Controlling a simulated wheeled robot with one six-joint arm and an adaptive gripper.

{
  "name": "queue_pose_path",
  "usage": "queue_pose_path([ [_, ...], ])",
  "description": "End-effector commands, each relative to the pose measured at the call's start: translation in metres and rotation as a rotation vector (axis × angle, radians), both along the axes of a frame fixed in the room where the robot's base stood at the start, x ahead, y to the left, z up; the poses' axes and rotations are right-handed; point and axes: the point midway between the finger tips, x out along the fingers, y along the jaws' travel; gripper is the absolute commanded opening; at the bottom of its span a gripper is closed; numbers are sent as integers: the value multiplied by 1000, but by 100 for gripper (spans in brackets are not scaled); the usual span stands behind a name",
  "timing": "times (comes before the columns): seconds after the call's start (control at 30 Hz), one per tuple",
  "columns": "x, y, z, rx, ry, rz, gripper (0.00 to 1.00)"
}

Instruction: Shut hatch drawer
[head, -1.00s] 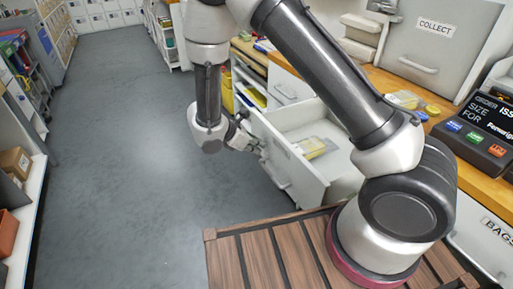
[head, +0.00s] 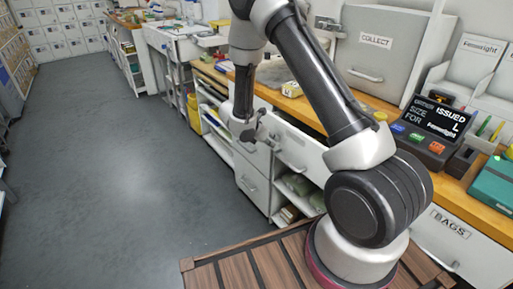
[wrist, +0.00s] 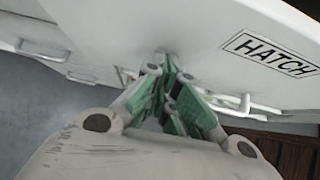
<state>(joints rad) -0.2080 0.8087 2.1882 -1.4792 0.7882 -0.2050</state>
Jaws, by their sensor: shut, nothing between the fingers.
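The hatch drawer (head: 300,151) is a white drawer under the wooden counter. Its front carries a HATCH label in the wrist view (wrist: 270,52). The front looks near the cabinet face; my arm covers part of it, and I cannot tell whether a small gap is left. My gripper (head: 256,134) is at the left part of the drawer front. In the wrist view its green-padded fingers (wrist: 168,88) are together and empty, tips at or very near the white front. Part of a metal handle shows right of the fingers.
Below the drawer is an open shelf with green folded items (head: 297,184). A white drawer unit (head: 252,172) stands to its left. The counter (head: 360,100) holds a grey COLLECT box (head: 378,62) and an ISSUED display (head: 437,122). The grey floor (head: 120,180) at left is clear.

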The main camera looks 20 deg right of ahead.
Motion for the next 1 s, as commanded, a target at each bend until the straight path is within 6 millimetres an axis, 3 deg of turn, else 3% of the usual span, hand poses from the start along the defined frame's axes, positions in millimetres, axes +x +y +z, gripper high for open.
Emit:
queue_pose_path([
  [0.1, 6, -25, 0, 0, -1, -5, 0],
  [0.33, 14, -53, 0, 0, -1, -2, 0],
  [1.0, 18, -65, 1, -4, -3, -4, 0],
])
